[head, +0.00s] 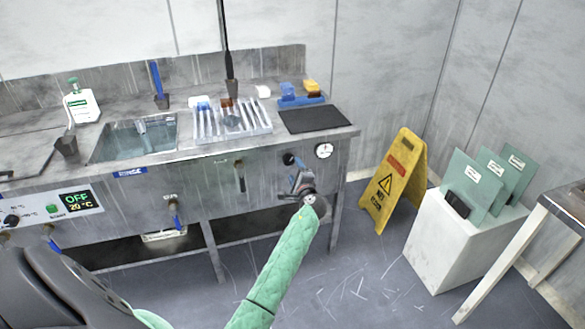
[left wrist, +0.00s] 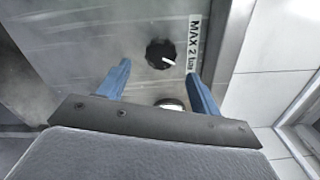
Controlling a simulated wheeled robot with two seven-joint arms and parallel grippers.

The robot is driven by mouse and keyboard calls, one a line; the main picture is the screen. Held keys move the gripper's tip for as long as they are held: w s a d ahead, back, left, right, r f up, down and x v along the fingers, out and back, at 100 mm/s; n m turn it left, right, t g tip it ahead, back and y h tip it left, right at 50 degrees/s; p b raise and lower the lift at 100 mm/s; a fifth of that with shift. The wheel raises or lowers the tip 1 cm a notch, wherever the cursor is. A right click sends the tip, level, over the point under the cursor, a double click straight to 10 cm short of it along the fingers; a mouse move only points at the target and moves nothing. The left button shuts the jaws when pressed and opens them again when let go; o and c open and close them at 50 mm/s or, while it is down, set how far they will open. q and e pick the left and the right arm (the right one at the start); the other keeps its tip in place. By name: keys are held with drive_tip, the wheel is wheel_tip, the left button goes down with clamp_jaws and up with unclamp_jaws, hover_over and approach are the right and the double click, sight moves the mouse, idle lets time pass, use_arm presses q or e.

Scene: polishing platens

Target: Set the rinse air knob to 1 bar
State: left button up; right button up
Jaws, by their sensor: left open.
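The rinse air knob is a black round knob with a white pointer line (left wrist: 160,53), on the grey metal front panel beside a "MAX 2 bar" label (left wrist: 194,42). In the head view the dark knob (head: 289,159) sits just left of a round white-faced gauge (head: 323,151). My left gripper (head: 298,178) is close to the panel just below the knob. In the left wrist view its two blue fingers (left wrist: 160,76) are spread apart and empty, with the knob ahead of the gap, apparently untouched. The gauge's needle is too small to read. My right gripper is not in view.
A sink (head: 138,137) marked RINSE, a white ribbed rack (head: 228,120) and a black mat (head: 315,118) are on the bench. A control box (head: 70,202) reads OFF, 20 °C. A yellow wet-floor sign (head: 398,180) and a white block (head: 455,240) with green plates stand right.

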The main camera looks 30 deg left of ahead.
use_arm(q)
drive_tip(key=shift+v, duration=1.15)
